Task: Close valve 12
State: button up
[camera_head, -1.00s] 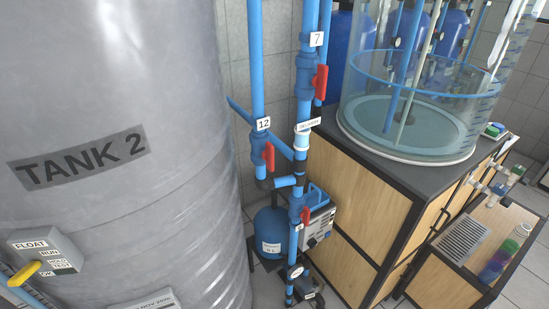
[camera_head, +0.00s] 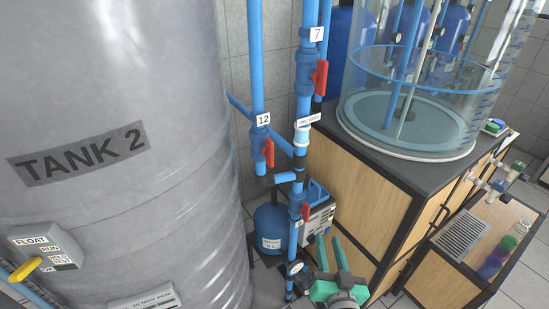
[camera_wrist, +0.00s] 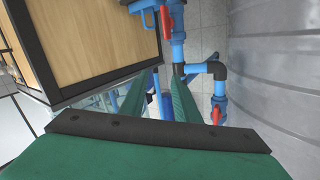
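Valve 12 is a blue valve (camera_head: 258,142) with a red lever (camera_head: 268,152) on the vertical pipe beside the tank, under a white label "12" (camera_head: 263,120). The lever hangs roughly along the pipe. In the wrist view, which looks turned over, the red lever (camera_wrist: 216,115) near the tank appears to be this one. My gripper (camera_head: 331,240) is green, low and to the right of valve 12, apart from it. Its two fingers (camera_wrist: 165,72) are spread with a gap and nothing between them.
Valve 7's red lever (camera_head: 320,78) is on the pipe to the right. A lower red lever (camera_head: 305,212) is closer to my gripper. Tank 2 (camera_head: 110,80) bounds the left, the wooden cabinet (camera_head: 350,190) the right. A blue vessel (camera_head: 271,230) stands below.

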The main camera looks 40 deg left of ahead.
jog(key=w+a+r+n+g+y, duration=0.2)
jog(key=a+r+n+y, duration=0.25)
jog(key=r, duration=0.45)
jog(key=n+g+y, duration=0.2)
jog(key=n+g, duration=0.3)
send_near(272, 152)
jog(key=x, duration=0.9)
jog(key=shift+w, duration=0.1)
grip_shut()
